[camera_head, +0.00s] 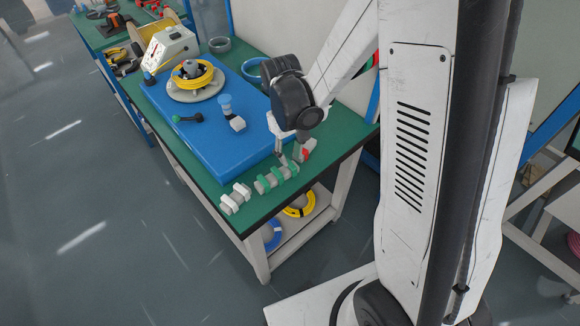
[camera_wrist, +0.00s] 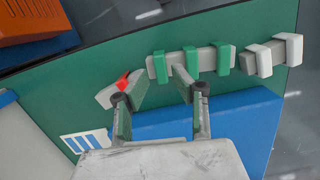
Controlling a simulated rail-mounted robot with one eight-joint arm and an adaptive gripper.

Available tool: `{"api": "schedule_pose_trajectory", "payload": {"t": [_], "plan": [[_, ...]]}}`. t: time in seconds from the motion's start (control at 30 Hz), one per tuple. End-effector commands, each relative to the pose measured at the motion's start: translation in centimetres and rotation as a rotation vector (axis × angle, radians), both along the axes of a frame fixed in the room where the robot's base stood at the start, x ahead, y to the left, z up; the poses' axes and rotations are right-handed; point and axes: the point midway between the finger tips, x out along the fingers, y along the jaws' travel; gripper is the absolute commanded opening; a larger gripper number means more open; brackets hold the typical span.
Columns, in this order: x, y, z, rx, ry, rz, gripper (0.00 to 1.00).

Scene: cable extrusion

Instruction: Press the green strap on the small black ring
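Several green straps (camera_head: 276,178) sit around a light grey bar near the front edge of the green table. In the wrist view the straps (camera_wrist: 192,62) stand spaced along that bar. My gripper (camera_head: 291,160) is low over the table at this bar. In the wrist view its fingers (camera_wrist: 160,82) are apart with nothing between them. The right fingertip is at the bar's near edge beside the green straps; I cannot tell whether it touches. The left fingertip is by the bar with the red strap (camera_wrist: 122,82). I cannot make out a small black ring for certain.
A bar with white straps (camera_head: 235,199) lies left of the green ones. The blue board (camera_head: 200,135) carries a yellow cable coil (camera_head: 205,78), a blue-capped part (camera_head: 225,104) and a black-and-green part (camera_head: 188,118). A white machine (camera_head: 168,48) stands at the back.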

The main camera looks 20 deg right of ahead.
Motion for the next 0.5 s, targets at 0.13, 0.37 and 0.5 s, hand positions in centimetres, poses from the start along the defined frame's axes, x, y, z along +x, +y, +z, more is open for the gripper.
{"api": "schedule_pose_trajectory", "payload": {"t": [0.13,0.37,0.5], "plan": [[0.00,0.00,0.02,0.000,0.000,0.000,0.25],[0.00,0.00,-0.14,0.000,0.000,0.000,0.25],[0.00,0.00,-0.46,0.000,0.000,0.000,0.25]]}}
